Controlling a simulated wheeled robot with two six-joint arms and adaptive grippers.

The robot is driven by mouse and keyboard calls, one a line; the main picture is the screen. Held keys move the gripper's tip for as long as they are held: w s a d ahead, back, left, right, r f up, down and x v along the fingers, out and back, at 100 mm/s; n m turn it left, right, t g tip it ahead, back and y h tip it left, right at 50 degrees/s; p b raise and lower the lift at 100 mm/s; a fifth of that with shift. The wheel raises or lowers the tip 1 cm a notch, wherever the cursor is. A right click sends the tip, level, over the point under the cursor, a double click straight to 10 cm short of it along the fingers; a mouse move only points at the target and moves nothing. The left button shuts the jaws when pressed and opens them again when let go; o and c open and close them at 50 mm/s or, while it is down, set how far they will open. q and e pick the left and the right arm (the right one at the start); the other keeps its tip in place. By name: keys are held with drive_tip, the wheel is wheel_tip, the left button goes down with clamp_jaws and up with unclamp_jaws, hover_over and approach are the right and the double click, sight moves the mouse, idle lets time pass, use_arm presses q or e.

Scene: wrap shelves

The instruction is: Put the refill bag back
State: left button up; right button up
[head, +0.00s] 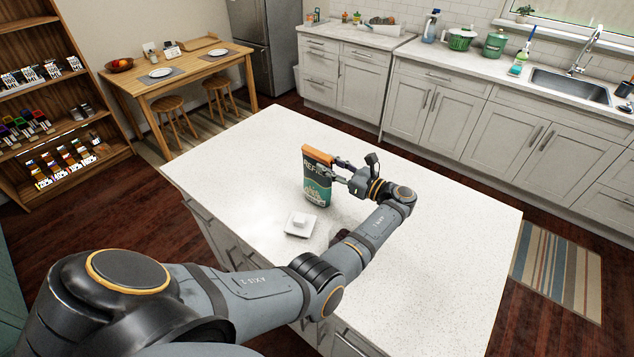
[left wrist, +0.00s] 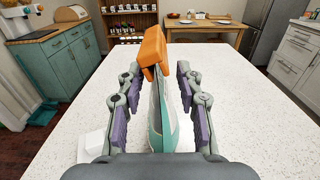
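The refill bag (head: 317,180), dark and teal with an orange top, stands upright on the white island top (head: 440,215). My left gripper (head: 341,170) reaches it from the right in the head view. In the left wrist view the bag (left wrist: 160,118) is between the two purple-padded fingers, its orange top (left wrist: 153,52) beyond them. The fingers are spread, with a visible gap on the left side of the bag; whether the right finger touches it I cannot tell. My right gripper is not in view.
A small white square dish (head: 300,224) lies in front of the bag. A dark object (head: 371,234) is partly hidden by my left arm. The island's right part is clear.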

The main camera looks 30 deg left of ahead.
sight(315, 158)
use_arm(q)
drive_tip(key=shift+a, duration=2.8)
drive_tip(key=shift+w+d, duration=0.1)
clamp_jaws()
